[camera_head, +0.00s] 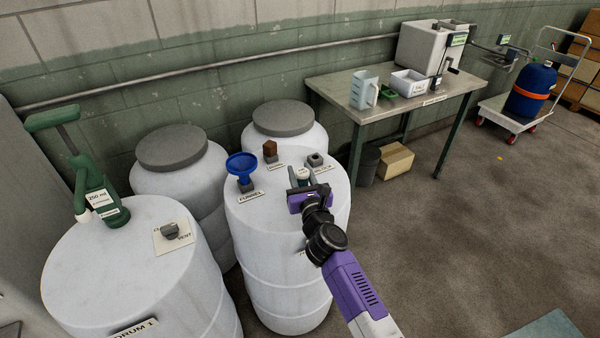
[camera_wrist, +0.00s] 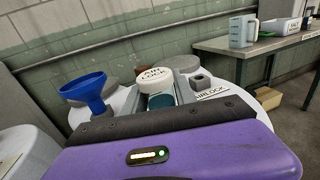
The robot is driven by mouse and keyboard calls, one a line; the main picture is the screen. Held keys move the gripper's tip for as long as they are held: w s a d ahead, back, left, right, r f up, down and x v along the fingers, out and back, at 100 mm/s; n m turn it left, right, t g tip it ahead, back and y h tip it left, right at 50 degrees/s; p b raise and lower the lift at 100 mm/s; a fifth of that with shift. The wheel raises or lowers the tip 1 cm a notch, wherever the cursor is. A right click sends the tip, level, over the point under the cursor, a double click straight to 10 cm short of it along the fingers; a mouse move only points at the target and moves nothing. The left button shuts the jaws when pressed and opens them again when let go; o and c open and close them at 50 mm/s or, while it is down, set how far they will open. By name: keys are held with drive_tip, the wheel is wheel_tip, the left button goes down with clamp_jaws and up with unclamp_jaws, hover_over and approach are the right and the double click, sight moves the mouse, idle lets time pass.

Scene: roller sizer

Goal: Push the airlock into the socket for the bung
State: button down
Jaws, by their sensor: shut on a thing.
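My gripper (camera_head: 301,187) is shut on the airlock (camera_head: 303,174), above the top of the middle white drum. In the wrist view the airlock (camera_wrist: 155,80) shows a round white cap lettered AIR LOCK and a teal body between the fingers; its lower end is hidden. A brown block (camera_head: 270,149), probably the bung, stands on the drum behind and left of my gripper, above a small label that is too small to read. A grey socket piece (camera_head: 315,159) stands behind and right; it also shows in the wrist view (camera_wrist: 201,82), beside the AIRLOCK label.
A blue funnel (camera_head: 242,167) stands left of my gripper on the same drum. Another drum with a green pump (camera_head: 100,201) and a vent piece (camera_head: 171,231) is at left. Lidded drums stand behind.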

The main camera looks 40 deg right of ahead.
drive_tip(key=shift+f+b, duration=0.9)
drive_tip(key=shift+f, duration=0.2)
drive_tip(key=c, duration=0.9)
unclamp_jaws()
drive_tip(key=shift+v, duration=3.95)
